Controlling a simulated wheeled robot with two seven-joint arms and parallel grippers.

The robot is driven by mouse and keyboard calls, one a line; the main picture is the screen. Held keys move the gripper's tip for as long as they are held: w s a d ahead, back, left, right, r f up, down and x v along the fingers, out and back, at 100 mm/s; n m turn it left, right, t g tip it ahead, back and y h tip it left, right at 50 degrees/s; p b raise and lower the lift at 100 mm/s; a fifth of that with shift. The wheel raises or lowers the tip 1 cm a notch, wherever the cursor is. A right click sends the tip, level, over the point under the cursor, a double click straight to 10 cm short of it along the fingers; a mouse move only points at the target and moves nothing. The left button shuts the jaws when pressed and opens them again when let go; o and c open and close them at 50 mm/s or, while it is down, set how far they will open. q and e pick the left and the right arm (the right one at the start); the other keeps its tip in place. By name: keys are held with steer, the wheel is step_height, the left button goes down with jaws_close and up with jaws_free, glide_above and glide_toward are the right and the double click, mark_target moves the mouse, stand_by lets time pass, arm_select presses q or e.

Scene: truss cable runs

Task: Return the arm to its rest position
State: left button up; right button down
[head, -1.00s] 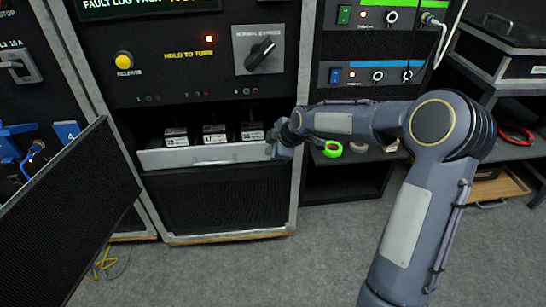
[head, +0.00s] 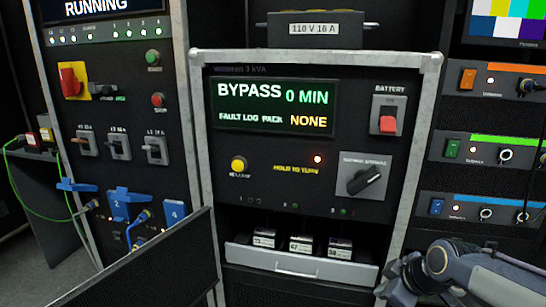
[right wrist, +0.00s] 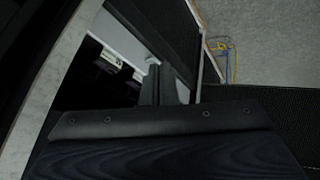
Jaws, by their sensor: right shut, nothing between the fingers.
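My right arm comes in at the lower right of the head view. Its gripper (head: 393,287) is beside the right end of a pulled-out drawer (head: 330,273); whether it touches the drawer cannot be told. In the right wrist view the gripper's fingers (right wrist: 163,82) are together with nothing between them, and the pale drawer edge (right wrist: 130,45) lies behind them. The drawer holds three labelled black packs (head: 301,245) in a row. My left gripper is not in view.
A UPS cabinet (head: 200,110) reads BYPASS, 0 MIN and PACK NONE, with a black rotary switch (head: 364,180) and a red battery switch (head: 388,122). A dark panel (head: 165,265) stands tilted at the lower left. Equipment racks stand on both sides.

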steer(key=s+a+f+m+y, duration=0.15)
steer(key=s+m, duration=0.35)
steer(key=s, duration=0.6)
steer(key=s+a+m, duration=0.3)
steer(key=s+m, duration=0.3)
steer(key=s, duration=0.4)
step_height(320, 180, up, 25)
steer(key=p, duration=2.6)
steer(key=shift+s+a+r+g, duration=0.2)
steer(key=shift+s+g, duration=0.1)
steer(key=shift+s, duration=0.1)
